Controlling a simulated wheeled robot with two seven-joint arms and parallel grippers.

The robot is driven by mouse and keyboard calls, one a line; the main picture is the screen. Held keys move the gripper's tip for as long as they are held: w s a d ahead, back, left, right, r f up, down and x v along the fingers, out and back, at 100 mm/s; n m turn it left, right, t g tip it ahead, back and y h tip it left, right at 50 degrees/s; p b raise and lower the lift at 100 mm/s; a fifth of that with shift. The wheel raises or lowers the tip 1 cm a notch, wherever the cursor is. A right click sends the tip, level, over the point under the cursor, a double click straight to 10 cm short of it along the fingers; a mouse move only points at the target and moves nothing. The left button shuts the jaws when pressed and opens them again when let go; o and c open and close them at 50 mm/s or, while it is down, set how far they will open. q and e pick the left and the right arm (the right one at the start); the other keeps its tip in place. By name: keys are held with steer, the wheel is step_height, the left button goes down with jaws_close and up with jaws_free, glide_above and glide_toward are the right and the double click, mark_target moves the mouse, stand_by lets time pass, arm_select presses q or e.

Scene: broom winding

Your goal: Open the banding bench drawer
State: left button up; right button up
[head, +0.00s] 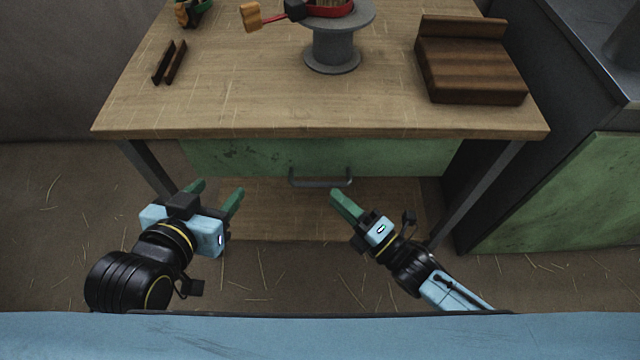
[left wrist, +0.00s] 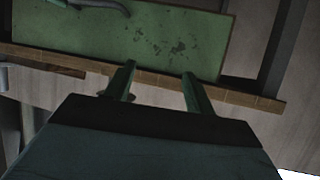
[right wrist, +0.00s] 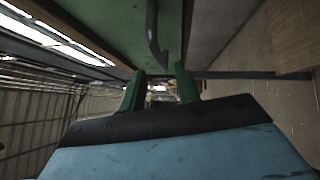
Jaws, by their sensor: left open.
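The banding bench drawer has a green, stained front (head: 240,158) under the wooden bench top and looks closed. Its grey bar handle (head: 320,183) sits at the middle; the handle also shows in the right wrist view (right wrist: 153,30) and at the top of the left wrist view (left wrist: 100,4). My right gripper (head: 334,194) is just in front of and below the handle, fingers apart, with the handle ahead of the fingertips. I cannot tell whether they touch. My left gripper (head: 220,188) is open and empty, left of the handle, facing the drawer's left part.
The bench top (head: 230,100) carries a grey spool stand (head: 332,48), a wooden block (head: 470,65), two dark strips (head: 170,62) and a red-handled tool (head: 270,18). Bench legs (head: 150,168) stand at both sides. A dark cabinet with a green panel (head: 560,190) stands right.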

mark_target(320, 184)
arm_select(q)
step_height(320, 184, up, 7)
steer(key=w+d+t+h+b, duration=0.1)
steer(key=w+d+t, duration=0.1)
steer(key=t, duration=0.3)
steer(key=shift+h, duration=0.4)
arm_select(e)
steer(key=shift+x, duration=3.15)
jaws_close()
